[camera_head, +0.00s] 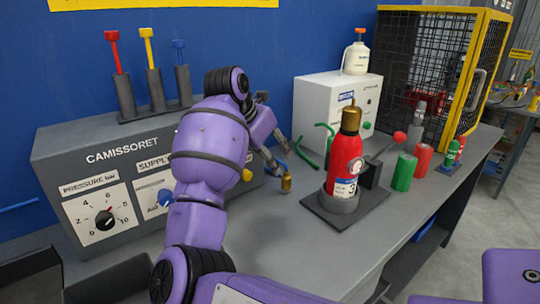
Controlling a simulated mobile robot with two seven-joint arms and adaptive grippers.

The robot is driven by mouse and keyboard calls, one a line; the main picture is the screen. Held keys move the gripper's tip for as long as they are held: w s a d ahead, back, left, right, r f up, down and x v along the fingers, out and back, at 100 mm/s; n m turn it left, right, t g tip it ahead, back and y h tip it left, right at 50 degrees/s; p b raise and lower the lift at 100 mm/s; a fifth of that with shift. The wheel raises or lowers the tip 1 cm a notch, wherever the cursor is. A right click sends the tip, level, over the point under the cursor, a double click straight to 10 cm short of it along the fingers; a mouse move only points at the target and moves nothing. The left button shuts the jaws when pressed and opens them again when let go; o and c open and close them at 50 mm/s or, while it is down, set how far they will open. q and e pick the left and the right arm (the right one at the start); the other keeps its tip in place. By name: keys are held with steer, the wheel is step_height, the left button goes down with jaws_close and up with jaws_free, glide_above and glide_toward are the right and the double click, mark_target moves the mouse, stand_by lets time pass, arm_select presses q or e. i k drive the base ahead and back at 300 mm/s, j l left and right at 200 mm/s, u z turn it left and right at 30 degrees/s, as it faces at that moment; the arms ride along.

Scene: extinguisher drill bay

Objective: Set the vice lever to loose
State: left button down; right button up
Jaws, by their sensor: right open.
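A red extinguisher (345,160) with a brass top stands upright in a grey cup on a dark base plate (372,203). A dark vice block (369,172) is beside it. A lever with a red knob (399,137) slants up to the right from behind the block; I take it for the vice lever. Its setting marks cannot be read. My right gripper (277,152) is open and empty above the bench, left of the extinguisher and apart from the lever. My purple arm hides part of the grey panel. My left gripper is not in view.
A small brass piece (286,183) is below my gripper. A white box (325,105), green and red cylinders (404,172) and a yellow-framed cage stand behind. The front bench (290,240) is clear.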

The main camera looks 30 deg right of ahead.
mark_target(399, 137)
steer(key=k, duration=1)
